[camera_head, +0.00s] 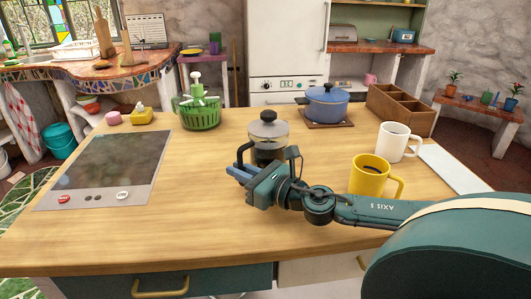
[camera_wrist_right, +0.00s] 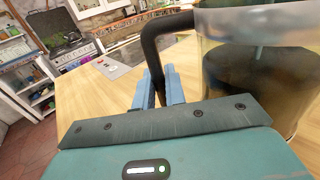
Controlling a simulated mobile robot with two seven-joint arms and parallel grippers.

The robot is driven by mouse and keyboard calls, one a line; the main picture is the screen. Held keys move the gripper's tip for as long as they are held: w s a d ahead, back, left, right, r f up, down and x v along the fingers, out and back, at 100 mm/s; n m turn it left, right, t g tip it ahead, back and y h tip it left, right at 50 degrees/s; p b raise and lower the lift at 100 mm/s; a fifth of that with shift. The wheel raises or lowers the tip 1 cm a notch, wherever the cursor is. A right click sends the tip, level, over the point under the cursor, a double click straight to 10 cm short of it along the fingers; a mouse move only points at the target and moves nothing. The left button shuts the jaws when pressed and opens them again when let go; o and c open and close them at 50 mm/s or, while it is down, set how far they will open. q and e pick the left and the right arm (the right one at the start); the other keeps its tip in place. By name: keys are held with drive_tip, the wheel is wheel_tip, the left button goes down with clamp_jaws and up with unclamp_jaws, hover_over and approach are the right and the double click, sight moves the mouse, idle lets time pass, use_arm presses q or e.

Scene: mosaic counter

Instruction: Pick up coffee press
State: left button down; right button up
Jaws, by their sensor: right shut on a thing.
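The coffee press (camera_head: 268,132) is a clear glass jug with a metal lid, a black knob and a black handle on its left side. It looks upright at the middle of the wooden counter; my gripper hides its lower part, so I cannot tell whether its base touches the wood. My right gripper (camera_head: 240,173) is shut on the handle. In the right wrist view, the blue fingers (camera_wrist_right: 159,88) close around the black handle (camera_wrist_right: 152,48), with the glass body (camera_wrist_right: 235,62) of dark coffee beside them. My left gripper is not in view.
A yellow mug (camera_head: 369,178) stands close behind my right forearm, with a white mug (camera_head: 392,142) beyond it. A cooktop (camera_head: 105,168) lies left; the front counter is clear.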

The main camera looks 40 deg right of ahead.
clamp_jaws()
idle(0.8)
drive_tip(key=shift+r, duration=0.15)
wheel_tip(320, 180, up, 9)
drive_tip(key=p, duration=0.2)
drive_tip(key=shift+r+p, duration=0.15)
drive_tip(key=shift+p, duration=0.15)
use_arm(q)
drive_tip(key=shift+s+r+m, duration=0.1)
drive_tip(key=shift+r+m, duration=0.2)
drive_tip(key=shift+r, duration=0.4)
use_arm(e)
drive_tip(key=shift+r, duration=0.35)
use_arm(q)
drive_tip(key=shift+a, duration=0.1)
use_arm(e)
drive_tip(key=shift+c, duration=0.2)
unclamp_jaws()
clamp_jaws()
